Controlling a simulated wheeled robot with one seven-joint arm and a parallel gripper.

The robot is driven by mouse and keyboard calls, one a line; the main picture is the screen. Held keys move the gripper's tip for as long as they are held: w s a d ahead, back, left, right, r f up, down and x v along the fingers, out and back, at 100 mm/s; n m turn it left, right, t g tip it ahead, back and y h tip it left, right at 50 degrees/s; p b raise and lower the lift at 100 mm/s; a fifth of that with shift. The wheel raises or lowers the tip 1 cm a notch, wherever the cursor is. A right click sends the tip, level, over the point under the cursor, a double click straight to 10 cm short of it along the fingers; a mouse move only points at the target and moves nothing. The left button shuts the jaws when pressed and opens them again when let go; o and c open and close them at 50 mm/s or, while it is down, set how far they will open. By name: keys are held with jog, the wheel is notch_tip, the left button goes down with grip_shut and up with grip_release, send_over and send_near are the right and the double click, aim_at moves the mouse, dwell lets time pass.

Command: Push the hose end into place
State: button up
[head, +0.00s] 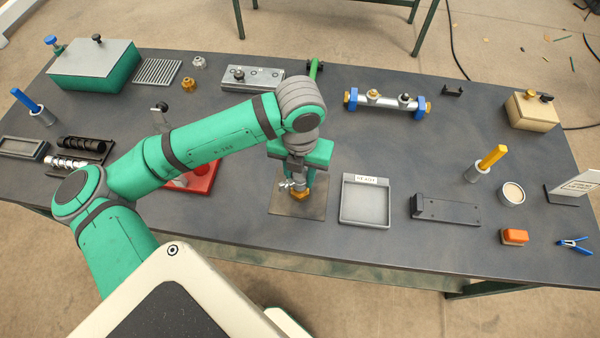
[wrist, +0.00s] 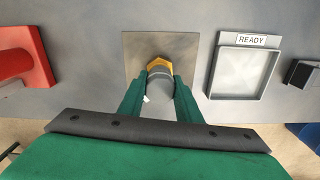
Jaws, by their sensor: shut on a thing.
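My gripper (head: 299,176) points down over a flat brown-grey plate (head: 283,206) near the table's front edge. It is shut on a grey metal fitting with a brass hex collar (head: 300,195). In the wrist view, my green fingers (wrist: 160,88) press on both sides of the grey cylinder, and the brass collar (wrist: 159,64) shows just beyond them. The fitting stands over the plate; its lower end is hidden, so contact cannot be told. I cannot identify a hose end for certain. A black ribbed piece (head: 82,144) lies in a holder at the left.
A grey tray labelled READY (head: 366,204) stands right of the plate. A red tray (head: 203,180) is to the left, partly behind my arm. A tube with blue clamps (head: 386,104) lies farther back. A dark block (head: 444,208) sits farther right.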

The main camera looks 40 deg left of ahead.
jog(key=shift+f, duration=0.55)
jog(key=o, duration=1.3)
jog(key=shift+c, duration=0.2)
notch_tip(320, 180, up, 11)
jog(key=shift+f, duration=0.1)
